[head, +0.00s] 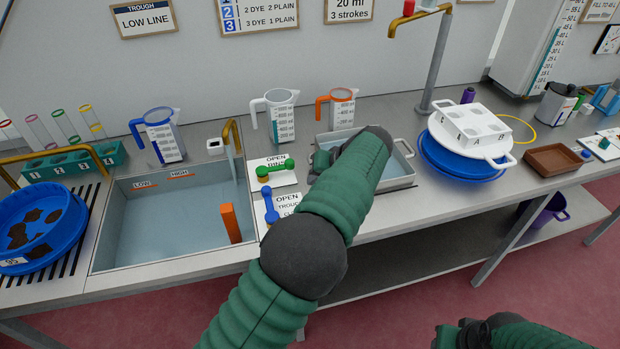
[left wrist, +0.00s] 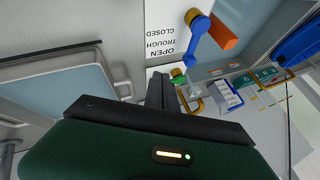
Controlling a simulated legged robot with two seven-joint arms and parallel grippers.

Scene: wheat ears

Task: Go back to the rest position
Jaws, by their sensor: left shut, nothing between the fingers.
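My left arm reaches up through the middle of the head view. My left gripper (head: 322,160) is mostly hidden behind its own wrist, above the bench by the left end of a grey water tray (head: 400,182). In the left wrist view its dark fingers (left wrist: 160,90) are together with nothing between them. Near them are the green-handled valve (left wrist: 178,74) and the blue-handled valve (left wrist: 198,24). My right gripper (head: 470,330) shows only in part at the bottom right edge; its fingers cannot be made out.
A sunken trough (head: 170,225) with water and an orange block (head: 231,224) lies left of my left arm. Measuring jugs (head: 163,136) stand behind. A blue basin (head: 458,160) with a white lid and a brown tray (head: 553,160) stand at right. The bench front edge is clear there.

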